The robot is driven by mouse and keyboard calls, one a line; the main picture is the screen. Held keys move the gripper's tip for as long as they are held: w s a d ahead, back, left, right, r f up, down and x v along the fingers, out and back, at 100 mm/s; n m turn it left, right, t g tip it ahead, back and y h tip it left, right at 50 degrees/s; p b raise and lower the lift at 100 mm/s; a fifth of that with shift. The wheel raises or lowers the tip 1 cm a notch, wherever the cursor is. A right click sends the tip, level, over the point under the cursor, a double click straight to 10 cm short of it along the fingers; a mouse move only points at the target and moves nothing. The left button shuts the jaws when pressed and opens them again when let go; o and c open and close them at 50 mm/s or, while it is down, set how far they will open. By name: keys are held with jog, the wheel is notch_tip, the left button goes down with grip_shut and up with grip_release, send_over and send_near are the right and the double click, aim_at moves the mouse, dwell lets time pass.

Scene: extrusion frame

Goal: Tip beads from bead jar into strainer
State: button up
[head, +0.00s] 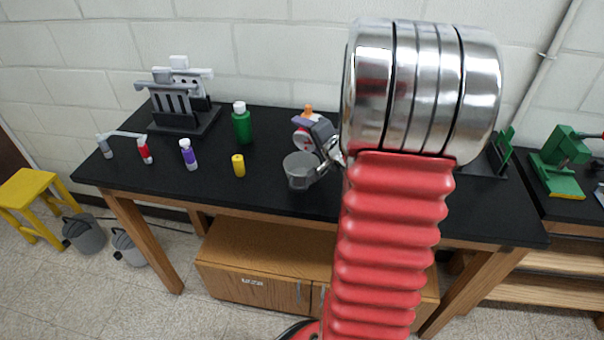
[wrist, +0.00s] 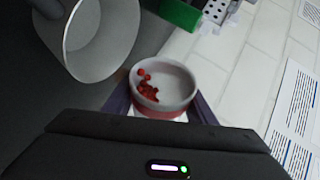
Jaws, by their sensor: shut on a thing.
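My gripper (wrist: 160,108) is shut on the bead jar (wrist: 178,76), a small round jar with a pale rim and a red lower body. Its purple fingers sit on both sides of the jar. Several red beads (wrist: 148,90) lie inside, gathered toward the left side. The grey strainer (wrist: 128,42) is a wide round cup at upper left in the wrist view, apart from the jar. In the head view the strainer (head: 299,180) is near the table's front edge, just in front of my gripper (head: 302,128). I cannot tell the jar's exact tilt.
On the black table (head: 215,190) stand a green bottle (head: 242,126), a yellow bottle (head: 238,166), a purple bottle (head: 188,155), a red bottle (head: 145,151) and a grey rack (head: 178,100). My arm hides the right part.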

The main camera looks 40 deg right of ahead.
jog(key=shift+s+a+r+n+t+h+p, duration=0.1)
jog(key=shift+a+r+n+t+h+p, duration=0.2)
jog(key=shift+n+p, duration=0.3)
jog(key=shift+a+r+n+t+h+p, duration=0.2)
jog(key=shift+n+t+h+p, duration=0.15)
jog(key=shift+n+p, duration=0.2)
dwell(1.1)
jog(key=shift+f, duration=0.15)
jog(key=shift+d+m, duration=0.1)
jog(key=shift+m, duration=0.15)
jog(key=shift+d+f+m+g+y, duration=0.4)
jog(key=shift+m+g+y, duration=0.35)
jog(key=shift+m, duration=0.25)
jog(key=shift+w+d+r+m+y+b, duration=0.2)
jog(key=shift+r+m+y+b, duration=0.2)
jog(key=shift+r+m, duration=0.1)
dwell(0.4)
jog(key=shift+d+f+m+g+y, duration=0.1)
jog(key=shift+f+m+g+y, duration=0.2)
jog(key=shift+g, duration=0.1)
jog(key=shift+f, duration=0.1)
